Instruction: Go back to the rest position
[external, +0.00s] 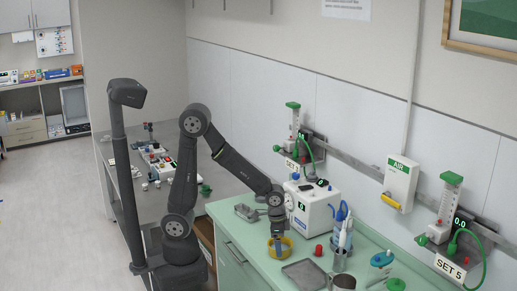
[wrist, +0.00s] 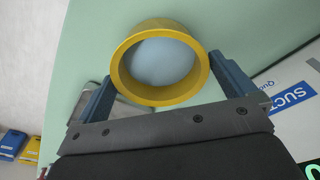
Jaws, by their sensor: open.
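My gripper (external: 277,232) is at the end of my arm, low over the green counter (external: 238,232). In the wrist view my gripper (wrist: 162,68) is open, with one blue finger on each side of a round yellow-rimmed container (wrist: 124,88). The container has a pale blue-grey inside. In the external view the yellow container (external: 287,252) stands on the counter directly below my gripper, which partly hides it. I cannot tell whether the fingers touch it.
A white suction unit (external: 308,212) stands close to the right of my gripper. A metal tray (external: 304,275), a red-capped item (external: 318,250) and a metal cup with blue-white tools (external: 341,262) are nearby. A metal dish (external: 245,212) lies behind. The wall rail (external: 365,178) carries equipment.

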